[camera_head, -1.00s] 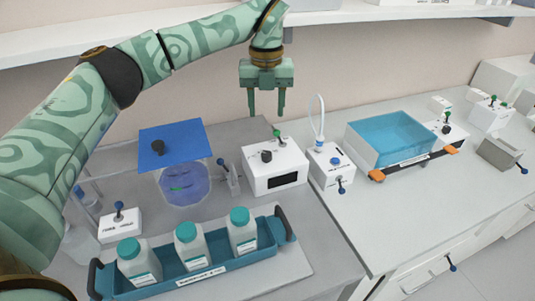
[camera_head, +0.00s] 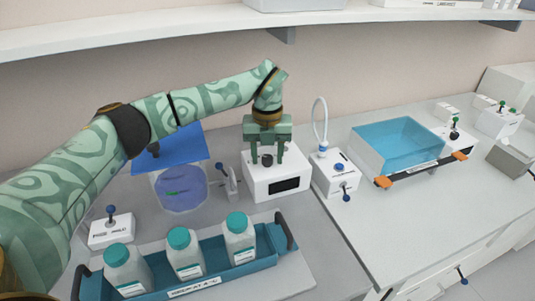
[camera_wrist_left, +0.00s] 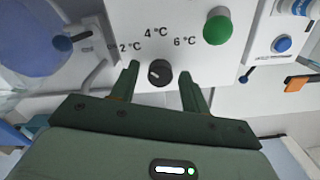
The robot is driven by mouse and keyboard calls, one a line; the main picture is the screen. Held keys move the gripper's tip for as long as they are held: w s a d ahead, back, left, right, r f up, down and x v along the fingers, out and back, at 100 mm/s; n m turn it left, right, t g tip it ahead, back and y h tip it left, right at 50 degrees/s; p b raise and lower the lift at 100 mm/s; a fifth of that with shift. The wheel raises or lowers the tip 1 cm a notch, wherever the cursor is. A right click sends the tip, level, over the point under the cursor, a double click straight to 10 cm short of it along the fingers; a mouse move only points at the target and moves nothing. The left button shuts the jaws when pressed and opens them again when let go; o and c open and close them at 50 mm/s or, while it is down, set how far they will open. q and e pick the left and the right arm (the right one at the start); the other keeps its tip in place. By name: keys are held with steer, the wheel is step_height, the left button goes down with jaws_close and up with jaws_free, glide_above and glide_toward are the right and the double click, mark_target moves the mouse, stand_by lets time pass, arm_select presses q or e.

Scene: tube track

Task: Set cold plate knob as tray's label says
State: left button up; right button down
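The cold plate knob (camera_head: 267,160) is a small black dial on a white control box (camera_head: 257,188) with a dark display. In the left wrist view the knob (camera_wrist_left: 160,73) sits below printed marks 2 °C, 4 °C and 6 °C; its pale pointer line faces left, roughly toward the 2 °C side. My left gripper (camera_head: 267,158) is over the box, its open fingers on either side of the knob with small gaps visible. The teal tray (camera_head: 225,279) holds white bottles with teal caps; its front label (camera_head: 194,287) is too blurred to read surely. My right gripper is not in view.
A green knob (camera_wrist_left: 218,28) stands on the same box, close to the fingers. A blue-lidded vessel (camera_head: 180,190) is left of the box. A white unit with a blue knob (camera_head: 338,168) and a blue bath (camera_head: 398,145) are to the right.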

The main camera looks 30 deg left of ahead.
arm_select(q)
steer(key=c, duration=0.8)
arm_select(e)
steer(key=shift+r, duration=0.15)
arm_select(q)
steer(key=shift+r+m+p, duration=0.25)
steer(key=shift+m+p, duration=0.45)
steer(key=shift+p, duration=0.4)
steer(key=shift+r+m+p, duration=0.1)
steer(key=shift+m+p, duration=1.1)
steer(key=shift+p, duration=0.05)
steer(key=shift+m+p, duration=0.9)
steer(key=shift+m, duration=0.3)
steer(key=shift+f+m+p, duration=0.25)
steer(key=shift+m+p, duration=0.45)
steer(key=shift+m, duration=0.6)
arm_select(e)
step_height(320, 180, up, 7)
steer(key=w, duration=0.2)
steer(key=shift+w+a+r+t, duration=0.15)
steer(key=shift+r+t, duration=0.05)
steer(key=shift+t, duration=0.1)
arm_select(q)
steer(key=shift+w, duration=0.1)
